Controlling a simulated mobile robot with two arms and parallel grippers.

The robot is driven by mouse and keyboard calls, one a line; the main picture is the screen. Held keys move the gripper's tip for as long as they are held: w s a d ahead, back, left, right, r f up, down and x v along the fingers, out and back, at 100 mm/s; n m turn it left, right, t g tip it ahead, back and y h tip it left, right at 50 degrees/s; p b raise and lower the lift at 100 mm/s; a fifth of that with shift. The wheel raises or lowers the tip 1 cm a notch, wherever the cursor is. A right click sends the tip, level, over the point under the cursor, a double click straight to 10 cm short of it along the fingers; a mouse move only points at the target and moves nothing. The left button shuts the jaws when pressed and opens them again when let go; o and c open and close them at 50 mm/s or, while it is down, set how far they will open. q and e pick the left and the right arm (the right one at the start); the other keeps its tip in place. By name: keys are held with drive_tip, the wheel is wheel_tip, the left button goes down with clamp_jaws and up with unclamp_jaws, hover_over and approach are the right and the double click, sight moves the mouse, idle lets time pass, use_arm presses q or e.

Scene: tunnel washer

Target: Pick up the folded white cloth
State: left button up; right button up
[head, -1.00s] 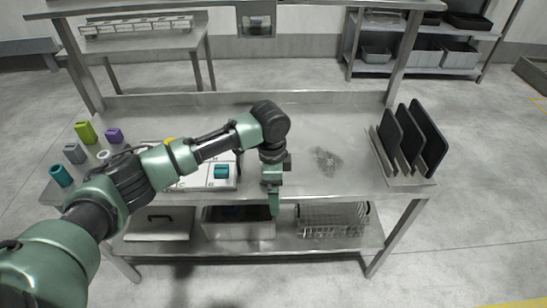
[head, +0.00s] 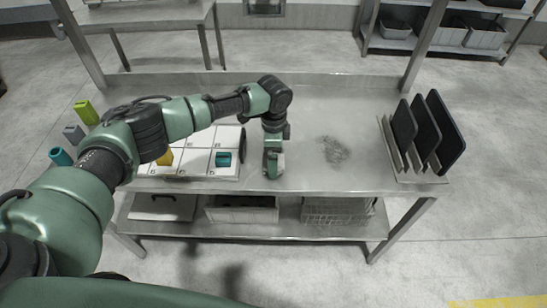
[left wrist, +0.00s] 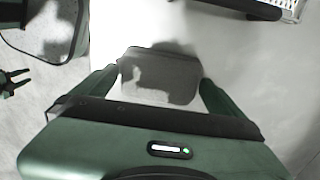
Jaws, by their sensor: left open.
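In the left wrist view a folded cloth (left wrist: 158,76), pale grey with shadow over it, lies flat on the bench top between the two fingers of my left gripper (left wrist: 158,92). The fingers are open, one on each side of the cloth. I cannot tell whether they touch it. In the head view my left gripper (head: 273,168) points down at the front edge of the bench, right of the white sorting board. There the cloth cannot be made out behind the gripper and wrist.
The white board (head: 190,163) holds a teal block (head: 223,159) and a yellow one (head: 165,157). A rack of black panels (head: 425,135) stands at the right end of the steel bench (head: 320,105). A grey smudge (head: 335,149) marks the clear middle right.

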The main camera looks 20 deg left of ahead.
use_arm(q)
drive_tip(key=c, duration=1.1)
wheel_tip(320, 180, up, 20)
drive_tip(key=b, duration=0.2)
use_arm(e)
wheel_tip(320, 180, down, 2)
drive_tip(key=shift+s+f, duration=0.15)
